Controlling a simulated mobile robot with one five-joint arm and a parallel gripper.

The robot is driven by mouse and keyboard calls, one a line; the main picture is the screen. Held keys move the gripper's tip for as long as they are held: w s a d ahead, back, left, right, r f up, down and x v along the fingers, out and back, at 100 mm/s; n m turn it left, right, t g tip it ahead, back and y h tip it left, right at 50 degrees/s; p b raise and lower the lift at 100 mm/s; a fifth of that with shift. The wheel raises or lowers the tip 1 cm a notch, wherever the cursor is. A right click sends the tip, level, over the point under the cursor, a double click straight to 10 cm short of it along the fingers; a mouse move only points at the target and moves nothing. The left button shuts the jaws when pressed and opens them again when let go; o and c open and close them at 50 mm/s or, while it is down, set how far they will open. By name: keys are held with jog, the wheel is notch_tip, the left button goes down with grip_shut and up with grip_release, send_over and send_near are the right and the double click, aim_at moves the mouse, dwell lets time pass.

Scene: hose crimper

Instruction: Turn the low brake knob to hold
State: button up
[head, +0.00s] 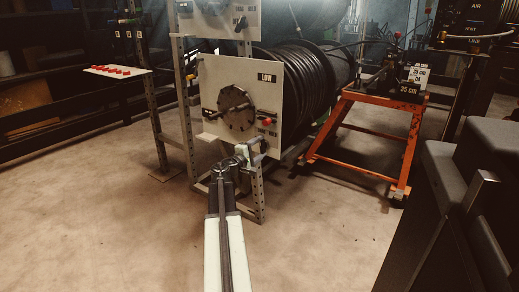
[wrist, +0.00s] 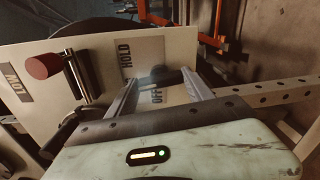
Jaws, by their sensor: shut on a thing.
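The low brake knob (wrist: 168,77) is a small dark knob on the pale panel marked LOW (head: 222,72). In the wrist view a grey plate (wrist: 149,50) behind it reads HOLD and OFF, turned sideways. My gripper (wrist: 161,76) has its two pale fingers on either side of the knob and is shut on it. In the head view my gripper (head: 258,147) is at the panel's lower right corner and hides the knob. I cannot tell which word the knob points to.
A red-ended lever (wrist: 62,71) stands out beside the HOLD plate; its red end (head: 267,121) also shows in the head view. A round dark hub (head: 236,108) is on the panel. A hose reel (head: 303,82) stands behind, an orange stand (head: 368,100) to the right.

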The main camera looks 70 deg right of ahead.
jog(key=m, duration=0.4)
jog(key=shift+m, duration=1.9)
jog(key=o, duration=1.4)
jog(key=shift+c, duration=0.2)
jog(key=v, duration=0.8)
